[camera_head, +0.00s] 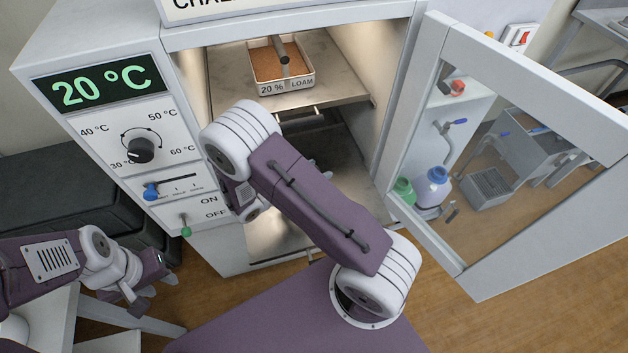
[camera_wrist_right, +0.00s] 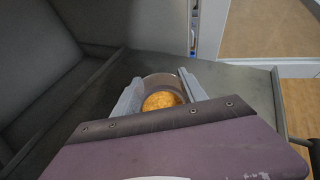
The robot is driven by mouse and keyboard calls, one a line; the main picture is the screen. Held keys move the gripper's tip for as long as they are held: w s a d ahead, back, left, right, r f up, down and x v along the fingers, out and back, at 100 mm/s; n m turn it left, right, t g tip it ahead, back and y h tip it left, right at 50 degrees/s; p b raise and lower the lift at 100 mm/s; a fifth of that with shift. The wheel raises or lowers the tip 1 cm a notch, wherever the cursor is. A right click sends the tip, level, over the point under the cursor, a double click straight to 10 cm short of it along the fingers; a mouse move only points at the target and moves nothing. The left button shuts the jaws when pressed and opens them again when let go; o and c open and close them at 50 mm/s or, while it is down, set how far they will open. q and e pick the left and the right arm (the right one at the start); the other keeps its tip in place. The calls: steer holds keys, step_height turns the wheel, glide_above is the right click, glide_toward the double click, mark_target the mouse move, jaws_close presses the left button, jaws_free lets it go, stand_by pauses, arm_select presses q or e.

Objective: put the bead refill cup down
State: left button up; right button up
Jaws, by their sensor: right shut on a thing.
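The bead refill cup (camera_wrist_right: 163,101) shows in the right wrist view as a round grey cup with golden-orange contents. The two grey fingers of my right gripper (camera_wrist_right: 160,82) are on either side of it, shut on it. The cup is over a dark grey surface (camera_wrist_right: 235,85); I cannot tell whether it touches it. In the head view my right arm hides its own gripper and the cup. My left gripper (camera_head: 141,283) is at the lower left of the head view, away from the cup; its finger gap is unclear.
A white cabinet showing 20 °C has its glazed door (camera_head: 455,150) swung open to the right. Dark boxes (camera_head: 70,195) stand at left. Bottles (camera_head: 432,188) and a metal bin show through the door.

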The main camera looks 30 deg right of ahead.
steer(key=shift+w+a+f, duration=0.1)
steer(key=shift+w+f, duration=0.15)
steer(key=shift+w, duration=0.05)
step_height(320, 180, down, 4)
steer(key=shift+r+b, duration=0.1)
steer(key=shift+b, duration=0.35)
steer(key=shift+s, duration=0.1)
steer(key=o, duration=1.4)
